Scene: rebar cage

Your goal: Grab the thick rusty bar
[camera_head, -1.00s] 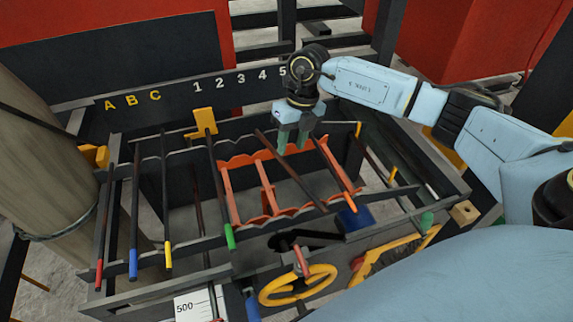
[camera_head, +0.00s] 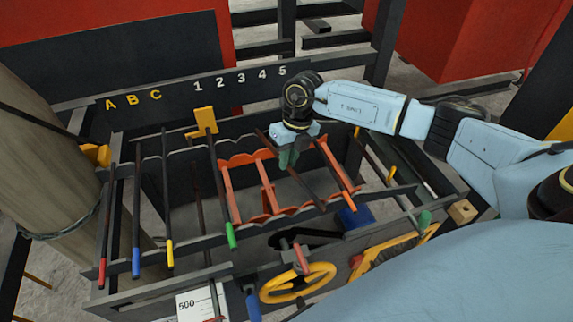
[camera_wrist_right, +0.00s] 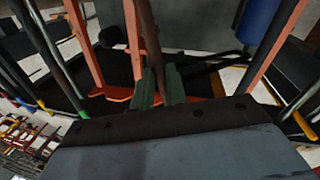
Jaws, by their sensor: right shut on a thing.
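The thick rusty bar (camera_head: 307,187) is dark brown and lies slanted across the orange notched rack (camera_head: 267,190) in the head view. My right gripper (camera_head: 287,160) reaches down onto it from above, with its green fingers on either side of the bar. In the right wrist view the fingers (camera_wrist_right: 161,88) are shut on the brown bar (camera_wrist_right: 146,35), which runs up and away between them. The gripped stretch is partly hidden by the fingers. My left gripper is not in view.
A yellow handwheel (camera_head: 297,284) stands at the front. A thick pale post (camera_head: 50,165) blocks the left.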

